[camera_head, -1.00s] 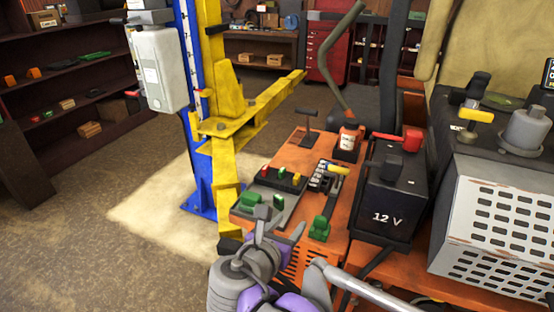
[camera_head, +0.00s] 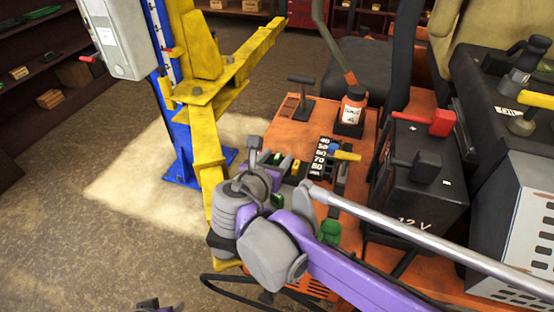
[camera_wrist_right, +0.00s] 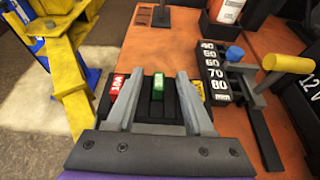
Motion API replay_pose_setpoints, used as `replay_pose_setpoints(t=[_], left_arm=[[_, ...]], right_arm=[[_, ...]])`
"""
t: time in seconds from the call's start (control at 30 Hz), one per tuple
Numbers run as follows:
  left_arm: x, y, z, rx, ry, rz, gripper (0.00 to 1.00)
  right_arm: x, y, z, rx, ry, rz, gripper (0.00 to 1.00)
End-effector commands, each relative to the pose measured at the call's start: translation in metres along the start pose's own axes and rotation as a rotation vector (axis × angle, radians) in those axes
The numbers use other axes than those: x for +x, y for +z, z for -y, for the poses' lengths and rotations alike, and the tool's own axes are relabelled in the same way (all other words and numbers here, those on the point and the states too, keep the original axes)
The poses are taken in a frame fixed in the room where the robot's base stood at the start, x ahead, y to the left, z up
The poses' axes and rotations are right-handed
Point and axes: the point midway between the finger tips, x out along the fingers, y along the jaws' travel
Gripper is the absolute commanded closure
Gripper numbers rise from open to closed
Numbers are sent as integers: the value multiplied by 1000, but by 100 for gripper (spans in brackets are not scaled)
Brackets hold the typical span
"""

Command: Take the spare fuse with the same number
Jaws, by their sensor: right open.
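My right gripper (camera_head: 268,162) is over the orange deck of the mower, its jaws open. In the right wrist view its two grey fingers (camera_wrist_right: 157,84) stand on either side of a green fuse (camera_wrist_right: 157,82), with space between. A red fuse (camera_wrist_right: 117,86) is to the left and a yellow fuse (camera_wrist_right: 198,90) to the right, in the same dark holder (camera_wrist_right: 147,108). Their printed numbers are too small to read surely. In the head view the gripper hides much of the holder. A grey and purple part of my left arm shows at the bottom edge; its jaws cannot be made out.
A number scale (camera_wrist_right: 212,72) with a blue knob (camera_wrist_right: 235,53) and a yellow-handled lever (camera_wrist_right: 288,64) stand right of the holder. An orange-white bottle (camera_head: 354,105) and a black 12 V battery (camera_head: 415,175) are further right. A yellow lift arm (camera_head: 215,85) is behind left.

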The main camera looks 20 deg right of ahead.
Motion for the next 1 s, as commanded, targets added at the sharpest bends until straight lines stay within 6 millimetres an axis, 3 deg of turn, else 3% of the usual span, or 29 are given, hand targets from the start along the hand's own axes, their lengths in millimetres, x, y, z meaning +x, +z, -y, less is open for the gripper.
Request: replay_pose_setpoints(t=[0.4,0.73,1.0], left_arm=[[0,0,0,0,0,0,39],[0,0,0,0,0,0,39],[0,0,0,0,0,0,39]], right_arm=[[51,1,0,0,-2,1,48],[58,0,0,-1,1,0,48],[57,0,0,-1,1,0,96]])
